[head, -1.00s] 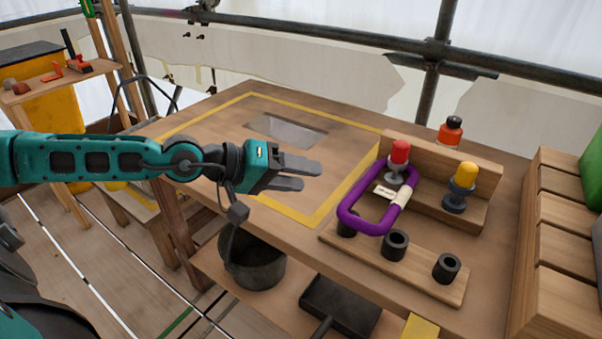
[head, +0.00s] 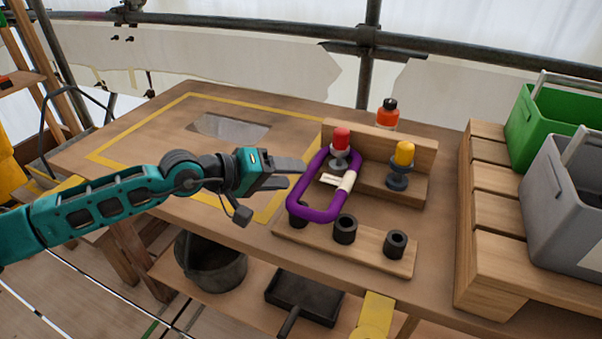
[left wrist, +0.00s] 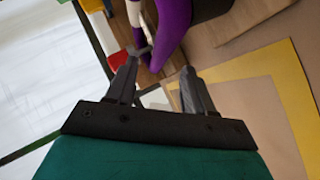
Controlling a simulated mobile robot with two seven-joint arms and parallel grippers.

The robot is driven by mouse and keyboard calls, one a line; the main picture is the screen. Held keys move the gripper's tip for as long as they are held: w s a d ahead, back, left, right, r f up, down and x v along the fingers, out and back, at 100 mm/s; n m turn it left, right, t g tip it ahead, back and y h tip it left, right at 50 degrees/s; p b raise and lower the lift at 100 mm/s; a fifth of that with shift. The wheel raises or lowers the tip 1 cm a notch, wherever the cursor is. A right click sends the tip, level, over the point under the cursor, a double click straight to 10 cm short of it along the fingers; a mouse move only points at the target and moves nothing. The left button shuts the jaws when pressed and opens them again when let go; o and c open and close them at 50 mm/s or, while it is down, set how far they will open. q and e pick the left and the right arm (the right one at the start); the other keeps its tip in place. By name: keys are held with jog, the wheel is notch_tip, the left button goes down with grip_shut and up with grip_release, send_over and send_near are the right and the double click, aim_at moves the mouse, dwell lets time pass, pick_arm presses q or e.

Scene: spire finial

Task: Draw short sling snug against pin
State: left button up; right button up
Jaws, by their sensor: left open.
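A purple sling (head: 321,214) with a cream tag and sleeve forms a loop on the workbench. Its far end is at the red-capped pin (head: 341,140), and its near end is at the leftmost black socket (head: 297,221). I cannot tell how tightly it sits on either. My left gripper (head: 303,173) is open and empty, with its fingertips just left of the sling's left side. In the left wrist view, the gripper's fingers (left wrist: 158,75) are apart, with the purple sling (left wrist: 174,32) just beyond them and the red cap (left wrist: 124,72) to the left.
A yellow-capped pin (head: 404,154) stands to the right, before a wooden back block (head: 420,149). A wooden strip (head: 372,254) carries black sockets. An orange bottle (head: 387,113) stands behind. Green (head: 560,118) and grey bins are at right. The bench's left part, outlined in yellow, is mostly clear.

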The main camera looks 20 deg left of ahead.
pick_arm(q)
jog(key=shift+x, duration=2.1)
jog(key=shift+c, duration=0.3)
grip_shut()
